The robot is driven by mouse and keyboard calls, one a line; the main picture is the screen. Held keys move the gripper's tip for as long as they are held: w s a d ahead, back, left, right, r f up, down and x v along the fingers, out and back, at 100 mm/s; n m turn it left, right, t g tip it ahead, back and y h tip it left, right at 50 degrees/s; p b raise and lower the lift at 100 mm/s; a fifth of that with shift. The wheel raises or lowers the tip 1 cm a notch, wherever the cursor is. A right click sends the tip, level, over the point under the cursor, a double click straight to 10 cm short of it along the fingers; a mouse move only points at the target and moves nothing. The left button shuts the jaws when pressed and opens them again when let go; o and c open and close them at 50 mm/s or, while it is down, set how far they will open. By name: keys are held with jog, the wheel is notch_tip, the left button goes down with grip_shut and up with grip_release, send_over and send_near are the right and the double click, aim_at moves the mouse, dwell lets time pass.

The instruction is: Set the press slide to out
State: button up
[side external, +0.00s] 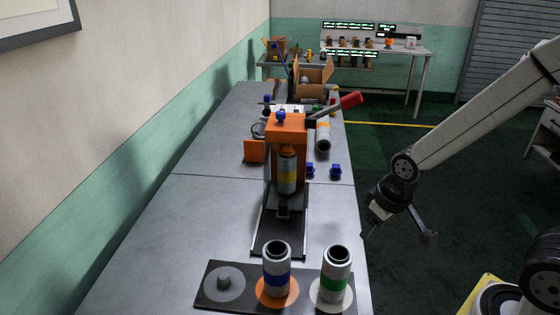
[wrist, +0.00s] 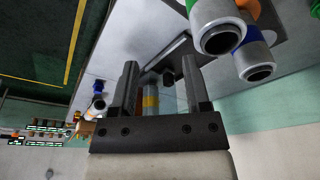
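The orange press (side external: 286,130) stands mid-table with a red-handled lever (side external: 337,104) sticking out to its right. A grey roll with a yellow band (side external: 287,172) stands upright under the press head. Below it is the dark press slide (side external: 284,206), at the press end of the railed track (side external: 280,240). My gripper (side external: 378,222) is right of the track, by the table's right edge, apart from the slide. In the wrist view my gripper (wrist: 160,64) has its fingers spread, with the yellow-banded roll (wrist: 150,102) visible beyond the gap. Nothing is held.
A dark plate (side external: 222,302) at the front holds a blue-banded roll (side external: 276,268) and a green-banded roll (side external: 335,275). Small blue parts (side external: 335,170) and an orange-banded roll (side external: 323,137) lie right of the press. The table's left side is clear.

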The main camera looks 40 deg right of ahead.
jog(key=shift+o, duration=0.6)
jog(key=w+f+m+h, duration=0.1)
jog(key=w+m, duration=0.3)
jog(key=w, duration=1.1)
jog(key=shift+a+f, duration=0.25)
jog(key=shift+f, duration=0.35)
jog(key=m+h, duration=0.2)
jog(key=m, duration=0.3)
send_over(283, 204)
jog(key=s+a, duration=0.2)
notch_tip(283, 204, down, 6)
jog(key=shift+w+d+f+t, duration=0.15)
jog(key=shift+d+t, duration=0.05)
jog(key=shift+t, duration=0.1)
jog(key=shift+x, duration=3.9)
grip_shut()
